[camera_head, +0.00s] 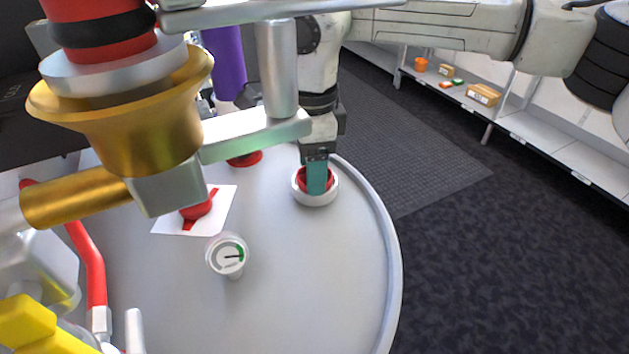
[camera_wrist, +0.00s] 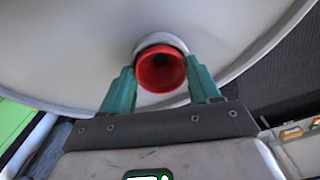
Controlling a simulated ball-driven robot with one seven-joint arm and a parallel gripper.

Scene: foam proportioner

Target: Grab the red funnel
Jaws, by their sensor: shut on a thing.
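The red funnel (camera_wrist: 160,72) sits between my gripper's teal fingers in the wrist view, with its round mouth and dark hollow centre facing the camera. A white ring (camera_head: 318,200) surrounds the funnel's base on the grey round top. In the head view a little of the red funnel (camera_head: 301,180) shows inside that ring, mostly hidden by a teal finger. My gripper (camera_head: 317,182) points down into the ring and is shut on the funnel, a finger on either side. The funnel still appears seated in the ring; I cannot tell whether it is lifted at all.
A pressure gauge (camera_head: 228,256) stands to the left on the grey top (camera_head: 310,290). A red handle (camera_head: 197,209) lies over a white plate. A brass fitting (camera_head: 130,120) and metal bars fill the upper left. A raised rim edges the top; shelves (camera_head: 545,125) stand beyond.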

